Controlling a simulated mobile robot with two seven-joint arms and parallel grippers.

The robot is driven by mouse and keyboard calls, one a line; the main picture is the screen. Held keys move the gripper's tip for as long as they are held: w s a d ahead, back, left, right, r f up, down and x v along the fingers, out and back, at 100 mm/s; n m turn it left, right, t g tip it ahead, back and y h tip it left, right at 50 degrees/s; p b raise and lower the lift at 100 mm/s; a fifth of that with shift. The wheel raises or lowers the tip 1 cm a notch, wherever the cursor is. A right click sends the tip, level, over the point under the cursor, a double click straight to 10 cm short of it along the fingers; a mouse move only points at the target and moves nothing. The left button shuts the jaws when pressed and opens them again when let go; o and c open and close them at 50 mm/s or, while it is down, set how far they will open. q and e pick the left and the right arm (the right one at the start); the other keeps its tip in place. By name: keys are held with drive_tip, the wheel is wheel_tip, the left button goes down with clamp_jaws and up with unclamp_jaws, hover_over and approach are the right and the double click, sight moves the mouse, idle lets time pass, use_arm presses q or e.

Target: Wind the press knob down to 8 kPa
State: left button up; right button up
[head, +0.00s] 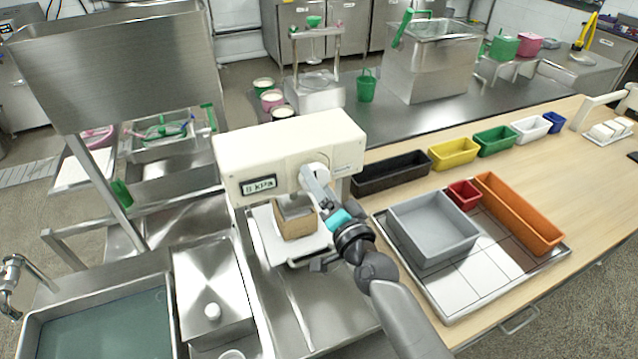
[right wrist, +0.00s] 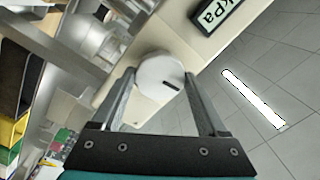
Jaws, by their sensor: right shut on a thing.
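The cream press (head: 280,145) stands on the steel counter, its dark display (head: 259,186) showing a blurred number before "kPa"; I cannot read the number surely. The round white press knob (head: 312,170) is on its front face. My right gripper (head: 309,180) is shut on the knob, one finger on each side. In the right wrist view the knob (right wrist: 160,75) sits between the fingertips, with a dark slanted mark on its face. Only "kPa" of the display (right wrist: 213,16) shows there. Below the press head, a wooden mould (head: 296,222) with a metal block stands on a white plate. My left gripper is not in view.
A grey tub (head: 432,235), a small red bin (head: 464,194) and a long orange bin (head: 517,212) stand on a tray right of my right arm. Several coloured bins line the bench behind. A water-filled sink (head: 100,325) is at lower left.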

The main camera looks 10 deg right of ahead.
idle(0.4)
drive_tip(key=o, duration=1.3)
drive_tip(key=shift+c, duration=0.2)
drive_tip(key=b+v, duration=0.1)
drive_tip(key=v, duration=1.4)
drive_tip(key=shift+s, duration=0.15)
